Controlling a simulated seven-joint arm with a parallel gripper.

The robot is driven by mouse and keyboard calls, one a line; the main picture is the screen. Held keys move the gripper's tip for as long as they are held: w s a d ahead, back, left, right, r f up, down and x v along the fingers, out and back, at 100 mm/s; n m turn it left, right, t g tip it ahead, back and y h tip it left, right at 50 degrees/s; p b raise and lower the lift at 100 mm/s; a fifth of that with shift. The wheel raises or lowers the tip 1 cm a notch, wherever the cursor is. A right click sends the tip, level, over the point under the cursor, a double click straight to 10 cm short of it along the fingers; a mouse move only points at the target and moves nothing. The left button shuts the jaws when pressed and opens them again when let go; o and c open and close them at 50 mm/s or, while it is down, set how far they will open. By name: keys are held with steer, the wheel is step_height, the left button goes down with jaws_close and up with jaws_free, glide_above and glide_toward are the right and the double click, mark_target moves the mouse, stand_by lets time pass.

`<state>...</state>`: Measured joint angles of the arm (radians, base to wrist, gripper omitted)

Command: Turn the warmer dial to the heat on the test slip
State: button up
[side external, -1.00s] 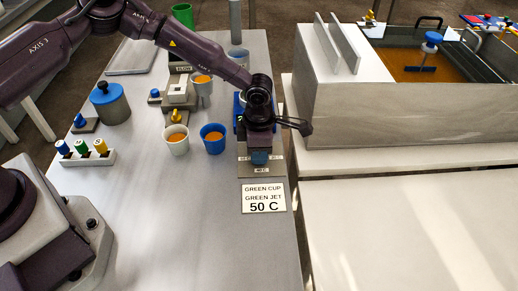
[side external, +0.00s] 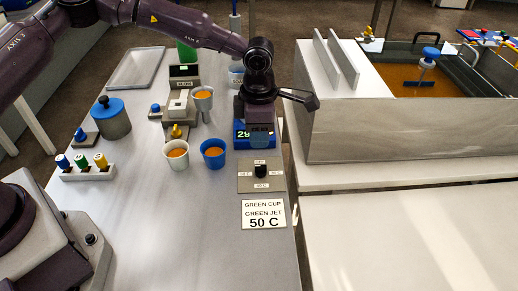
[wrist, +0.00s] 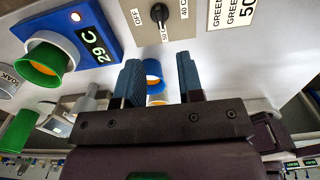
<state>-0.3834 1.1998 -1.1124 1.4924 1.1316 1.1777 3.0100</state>
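The warmer dial (side external: 261,171) is a black knob on a grey plate; it also shows in the wrist view (wrist: 158,15). Its plate carries labels including OFF, 40 C and a partly covered 50. The knob's long axis runs roughly toward the 50 label, but I cannot tell for sure which end points. The test slip (side external: 263,214) reads GREEN CUP, GREEN JET, 50 C. The blue warmer (wrist: 108,15) displays 29 C, with a lit orange lamp and a green cup (wrist: 40,65). My gripper (wrist: 159,65) is open and empty, behind and apart from the dial.
A white cup (side external: 176,149) and a blue cup (side external: 213,155) of orange liquid stand left of the dial plate. The resin bath (side external: 400,75), with tall grey walls, is at the right. The bench in front of the slip is clear.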

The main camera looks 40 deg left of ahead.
step_height(320, 180, up, 2)
steer(key=shift+r, duration=0.2)
